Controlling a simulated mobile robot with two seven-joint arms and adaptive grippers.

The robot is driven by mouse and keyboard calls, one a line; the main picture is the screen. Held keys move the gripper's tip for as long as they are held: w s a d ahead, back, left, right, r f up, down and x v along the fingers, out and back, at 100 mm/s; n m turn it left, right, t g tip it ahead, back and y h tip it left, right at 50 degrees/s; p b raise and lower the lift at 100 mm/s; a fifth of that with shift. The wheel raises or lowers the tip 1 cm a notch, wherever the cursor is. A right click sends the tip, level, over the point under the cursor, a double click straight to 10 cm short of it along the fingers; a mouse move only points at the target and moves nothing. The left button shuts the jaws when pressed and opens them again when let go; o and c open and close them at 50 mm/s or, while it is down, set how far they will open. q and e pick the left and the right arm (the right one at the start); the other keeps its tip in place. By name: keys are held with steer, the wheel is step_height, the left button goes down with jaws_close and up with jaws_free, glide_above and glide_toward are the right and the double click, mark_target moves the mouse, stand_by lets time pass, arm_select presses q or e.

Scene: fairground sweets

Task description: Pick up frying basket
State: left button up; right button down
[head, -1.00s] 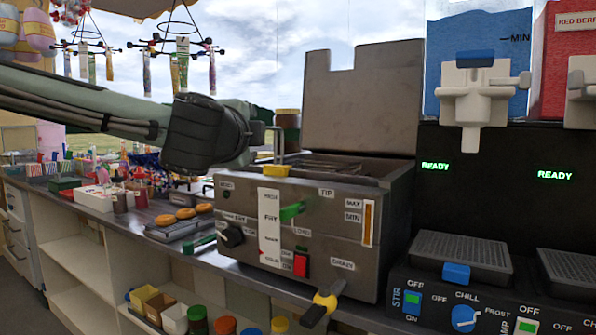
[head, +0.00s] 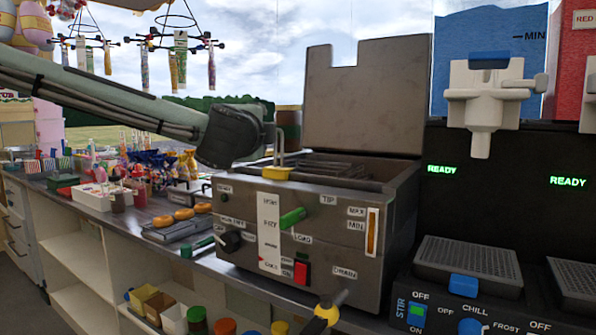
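The fryer (head: 312,225) is a grey metal box with its lid raised at the back. The frying basket (head: 335,168) sits in its open top; only its dark upper wires show above the rim. A yellow grip (head: 277,174) with a thin metal loop stands at the fryer's left front corner and looks like the basket's handle. My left gripper (head: 262,138) is at the end of the arm from the left, above and just left of the yellow grip. Its dark wrist faces the camera and its fingers cannot be made out. My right gripper is not in view.
A green lever (head: 292,218) and red switch (head: 301,271) are on the fryer's front; a yellow-and-black drain handle (head: 329,311) juts out below. A drinks machine (head: 475,200) stands close on the right. A tray of doughnuts (head: 178,226) lies left of the fryer.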

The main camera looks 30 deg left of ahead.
arm_select(q)
jaws_close()
stand_by(0.3)
steer(key=shift+r, duration=0.15)
